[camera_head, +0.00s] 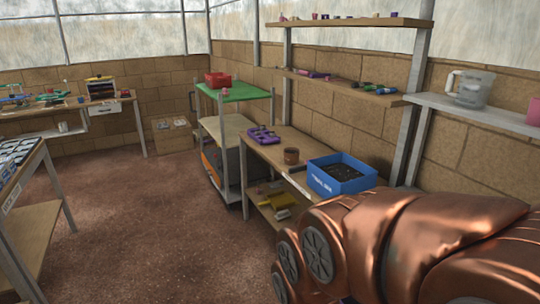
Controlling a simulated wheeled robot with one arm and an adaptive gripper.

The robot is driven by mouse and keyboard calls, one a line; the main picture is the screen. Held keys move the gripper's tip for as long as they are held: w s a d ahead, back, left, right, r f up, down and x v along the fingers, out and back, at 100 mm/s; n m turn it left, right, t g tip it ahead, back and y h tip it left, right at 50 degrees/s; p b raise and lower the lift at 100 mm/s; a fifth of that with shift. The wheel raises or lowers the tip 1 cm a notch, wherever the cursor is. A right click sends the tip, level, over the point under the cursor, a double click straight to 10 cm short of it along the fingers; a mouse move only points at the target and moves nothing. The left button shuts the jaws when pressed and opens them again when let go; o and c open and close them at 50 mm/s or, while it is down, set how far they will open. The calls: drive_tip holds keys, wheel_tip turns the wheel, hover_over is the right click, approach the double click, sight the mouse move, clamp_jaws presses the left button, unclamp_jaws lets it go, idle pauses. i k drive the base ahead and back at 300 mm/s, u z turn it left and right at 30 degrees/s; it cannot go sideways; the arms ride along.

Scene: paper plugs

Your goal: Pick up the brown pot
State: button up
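The brown pot (291,156) is a small, dark brown round pot. It stands upright on the wooden workbench (272,154), left of a blue box and right of a purple tray. My copper-coloured arm fills the lower right of the view, in front of the bench's right part. My gripper is not visible in this view. The pot is apart from my arm and fully in sight.
The blue box (341,184) with dark contents stands close right of the pot. A purple tray (264,135) lies behind it to the left. A green-topped cart (238,92) stands beyond the bench. The reddish floor (150,220) at left centre is open.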

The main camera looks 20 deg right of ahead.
sight(291, 156)
drive_tip(key=u, duration=0.4)
drive_tip(key=i, duration=1.05)
drive_tip(key=u, duration=0.45)
drive_tip(key=i, duration=1.8)
drive_tip(key=z, duration=1)
drive_tip(key=i, duration=1.05)
drive_tip(key=z, duration=1.35)
drive_tip(key=i, duration=0.35)
drive_tip(key=z, duration=0.15)
